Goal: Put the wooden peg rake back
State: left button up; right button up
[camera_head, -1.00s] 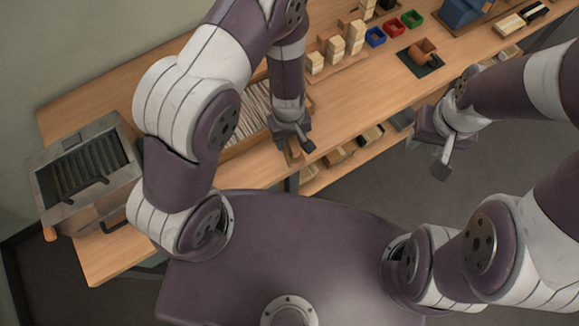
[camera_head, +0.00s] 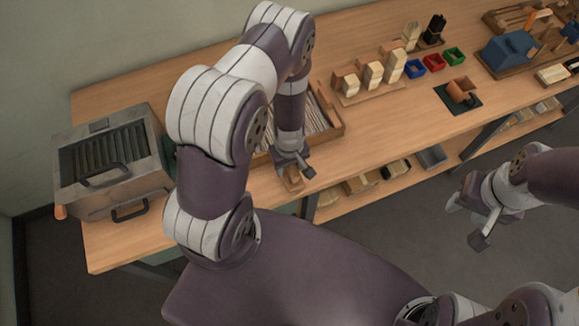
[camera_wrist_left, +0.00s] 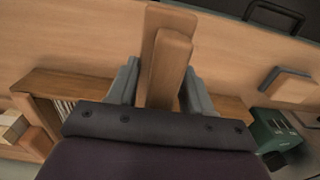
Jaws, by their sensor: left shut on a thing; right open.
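My left gripper (camera_head: 292,165) is over the front part of the bench, in front of the tray of thin sticks. It is shut on a light wooden piece, apparently the wooden peg rake (camera_head: 293,180), whose lower end shows below the fingers. In the left wrist view the wooden piece (camera_wrist_left: 168,65) stands out between the two grey fingers (camera_wrist_left: 160,92). Its pegs are not visible, and I cannot tell whether it touches the bench. My right gripper (camera_head: 478,218) is open and empty, off the bench's front edge, over the floor.
A metal box with a ribbed top (camera_head: 103,160) stands at the left end of the bench (camera_head: 235,205). The stick tray (camera_head: 335,130) is behind my left gripper.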

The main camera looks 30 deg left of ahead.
pick_arm(q)
jog(key=shift+f, duration=0.65)
jog(key=shift+w+a, duration=0.1)
jog(key=shift+w, duration=0.05)
jog(key=shift+f, duration=0.2)
jog(key=o, duration=1.1)
jog(key=shift+o, duration=0.2)
jog(key=shift+r, duration=0.1)
